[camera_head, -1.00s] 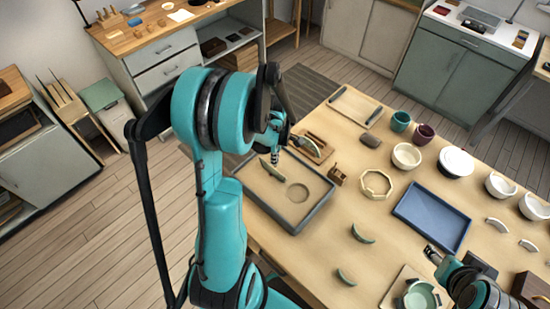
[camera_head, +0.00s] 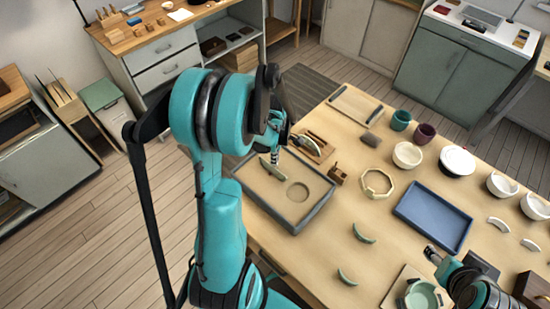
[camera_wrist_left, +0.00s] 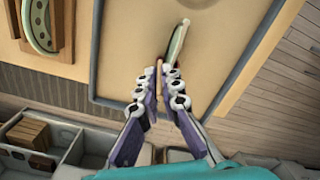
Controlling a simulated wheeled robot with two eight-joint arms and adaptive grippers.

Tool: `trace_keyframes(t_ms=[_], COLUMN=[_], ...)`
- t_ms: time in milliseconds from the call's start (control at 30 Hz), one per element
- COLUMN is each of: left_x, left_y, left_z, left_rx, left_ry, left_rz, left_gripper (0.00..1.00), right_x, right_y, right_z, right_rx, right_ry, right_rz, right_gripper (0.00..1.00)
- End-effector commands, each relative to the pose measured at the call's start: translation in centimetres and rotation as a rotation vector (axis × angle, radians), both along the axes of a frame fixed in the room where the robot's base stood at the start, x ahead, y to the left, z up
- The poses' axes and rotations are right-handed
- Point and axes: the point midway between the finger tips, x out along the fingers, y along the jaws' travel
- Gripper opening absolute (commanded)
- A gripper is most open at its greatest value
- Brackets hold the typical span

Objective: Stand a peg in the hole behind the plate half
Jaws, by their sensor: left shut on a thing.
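A pale green plate half (camera_head: 272,172) stands on edge in the sand-coloured tray (camera_head: 318,213), left of a round hollow (camera_head: 297,191). In the left wrist view, the plate half (camera_wrist_left: 178,40) rises just beyond my fingertips. My left gripper (camera_wrist_left: 160,78) is shut on a thin reddish-brown peg (camera_wrist_left: 158,66), close beside the plate half; I cannot tell whether they touch. In the head view my left gripper (camera_head: 275,152) is low over the tray, partly behind my arm. The peg's lower end and its hole are hidden. My right gripper (camera_head: 432,254) is at the table's right side, its jaw opening unclear.
A wooden stand with another green piece (camera_head: 306,145) is behind the tray. A small wooden block (camera_head: 338,176) and an octagonal ring (camera_head: 377,184) lie to the right, then a blue tray (camera_head: 433,216). Green shards (camera_head: 363,234) lie in front. Cups and bowls stand farther right.

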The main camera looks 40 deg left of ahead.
Motion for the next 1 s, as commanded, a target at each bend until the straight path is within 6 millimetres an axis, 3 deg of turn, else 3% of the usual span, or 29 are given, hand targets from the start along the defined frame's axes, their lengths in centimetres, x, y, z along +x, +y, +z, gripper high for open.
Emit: trace_keyframes(t_ms=[1000], left_x=[0.0], left_y=[0.0], left_z=[-0.9], left_rx=[0.000], left_ry=[0.000], left_rz=[0.000], left_gripper=[0.00], right_x=[0.0], right_y=[0.0], right_z=[-0.9], right_rx=[0.000], right_ry=[0.000], right_rz=[0.000], right_gripper=[0.54])
